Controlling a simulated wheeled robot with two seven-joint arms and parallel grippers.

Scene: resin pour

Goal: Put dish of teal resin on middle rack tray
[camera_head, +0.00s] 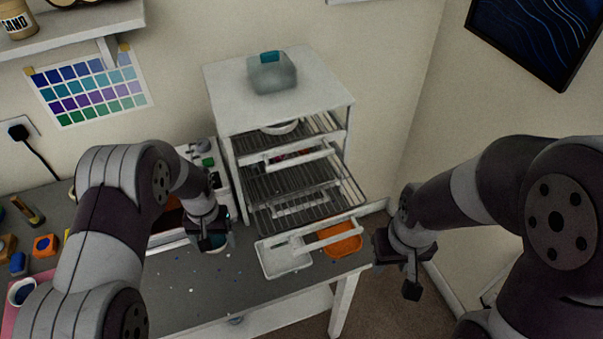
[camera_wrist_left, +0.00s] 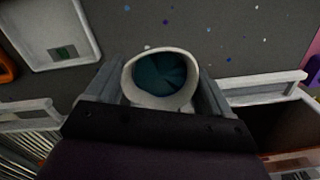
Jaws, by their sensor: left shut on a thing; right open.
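My left gripper (camera_head: 210,240) is shut on a small round white dish (camera_wrist_left: 138,97) with teal resin (camera_wrist_left: 162,74) in it. In the left wrist view the dish sits between the two fingers. In the head view it is mostly hidden by the gripper, above the grey bench left of the rack. The white rack (camera_head: 226,160) has several slatted trays at different heights. The middle rack tray (camera_head: 290,180) shows dark slats and looks empty where visible. My right gripper (camera_head: 398,268) is open and empty, right of the rack near the bench's right end.
A white shallow tray (camera_head: 285,262) and an orange container (camera_head: 340,243) sit on the bench (camera_head: 225,300) before the rack. A translucent tub (camera_head: 272,75) stands on the rack's top. A white-framed machine (camera_head: 205,160) stands left of the rack. Small coloured specks dot the bench.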

